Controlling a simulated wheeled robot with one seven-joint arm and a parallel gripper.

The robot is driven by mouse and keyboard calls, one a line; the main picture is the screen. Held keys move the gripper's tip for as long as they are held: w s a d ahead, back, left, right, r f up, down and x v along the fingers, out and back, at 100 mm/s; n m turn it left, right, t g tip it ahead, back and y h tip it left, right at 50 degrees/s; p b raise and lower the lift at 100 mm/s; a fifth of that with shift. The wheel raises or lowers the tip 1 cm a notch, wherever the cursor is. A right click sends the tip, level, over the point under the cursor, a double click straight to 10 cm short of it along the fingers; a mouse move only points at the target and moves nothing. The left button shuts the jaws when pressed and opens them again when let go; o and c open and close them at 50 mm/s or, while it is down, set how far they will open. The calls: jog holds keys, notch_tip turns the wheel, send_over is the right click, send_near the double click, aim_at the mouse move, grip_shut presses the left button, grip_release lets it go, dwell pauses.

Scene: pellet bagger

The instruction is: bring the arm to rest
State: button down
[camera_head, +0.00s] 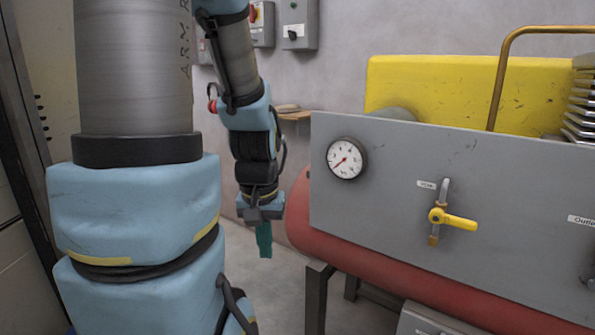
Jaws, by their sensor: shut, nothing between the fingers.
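My arm fills the left side of the head view, with blue padded covers and grey metal links. Its far part comes down to my gripper (264,240), which has teal fingers and points downward. The fingers are shut and empty. My gripper hangs in open air above the floor, left of the grey machine panel (390,215), and looks apart from it.
The panel carries a round gauge (346,158) and a yellow-handled valve (455,220). A red tank (370,267) lies below on dark legs. Behind are a yellow guard (435,88), a brass pipe (500,70), wall switch boxes (298,25) and a small shelf (294,115).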

notch_tip(320, 180, up, 20)
jog(key=p, duration=1.9)
jog(key=shift+a, duration=0.2)
jog(key=shift+f, duration=0.2)
